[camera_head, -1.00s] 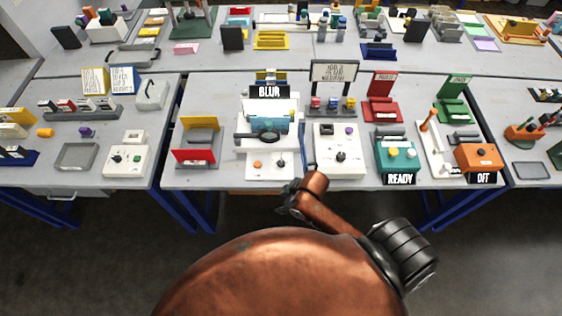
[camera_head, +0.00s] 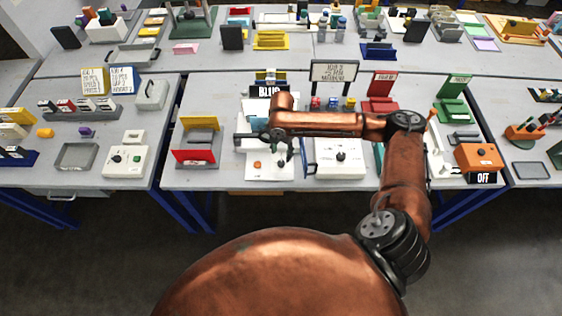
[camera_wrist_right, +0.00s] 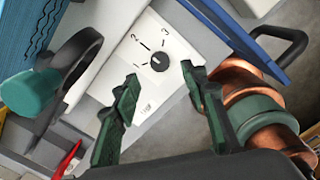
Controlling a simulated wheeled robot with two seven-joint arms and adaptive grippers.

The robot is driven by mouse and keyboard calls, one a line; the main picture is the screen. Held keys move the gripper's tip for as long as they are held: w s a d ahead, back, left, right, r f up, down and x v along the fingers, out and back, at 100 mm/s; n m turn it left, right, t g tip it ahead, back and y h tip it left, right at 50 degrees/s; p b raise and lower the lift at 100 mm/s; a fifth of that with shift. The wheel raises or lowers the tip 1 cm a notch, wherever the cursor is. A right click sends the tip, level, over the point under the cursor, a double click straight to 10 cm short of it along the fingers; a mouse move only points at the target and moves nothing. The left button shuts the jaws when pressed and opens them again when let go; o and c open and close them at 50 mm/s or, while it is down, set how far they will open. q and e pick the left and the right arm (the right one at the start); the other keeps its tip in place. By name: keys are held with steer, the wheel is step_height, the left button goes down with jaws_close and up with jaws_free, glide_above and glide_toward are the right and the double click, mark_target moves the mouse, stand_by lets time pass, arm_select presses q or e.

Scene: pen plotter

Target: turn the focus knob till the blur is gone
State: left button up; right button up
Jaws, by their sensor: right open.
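The focus knob (camera_wrist_right: 159,62) is black and sits on a white panel (camera_wrist_right: 150,92) with marks 1, 2 and 3. My right gripper (camera_wrist_right: 160,72) is open, with its dark green fingertips on either side of the knob in the wrist view; I cannot tell whether they touch it. In the head view my right gripper (camera_head: 282,153) is over the front panel of the white machine (camera_head: 268,174) and hides the knob. The sign above (camera_head: 264,91) is partly covered by my arm; its visible letters fit BLUR. My left gripper is not in view.
A black ring (camera_wrist_right: 68,75) and a teal cylinder (camera_wrist_right: 28,96) stand left of the panel in the wrist view. An orange button (camera_head: 257,164) is left of my gripper. A red and yellow stand (camera_head: 195,154) and another white knob box (camera_head: 340,171) flank the machine.

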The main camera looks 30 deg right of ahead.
mark_target(281, 163)
step_height(281, 163, down, 7)
steer(key=shift+a+f+b, duration=0.1)
steer(key=shift+f+b, duration=0.05)
steer(key=shift+b, duration=0.15)
jaws_close()
stand_by(0.6)
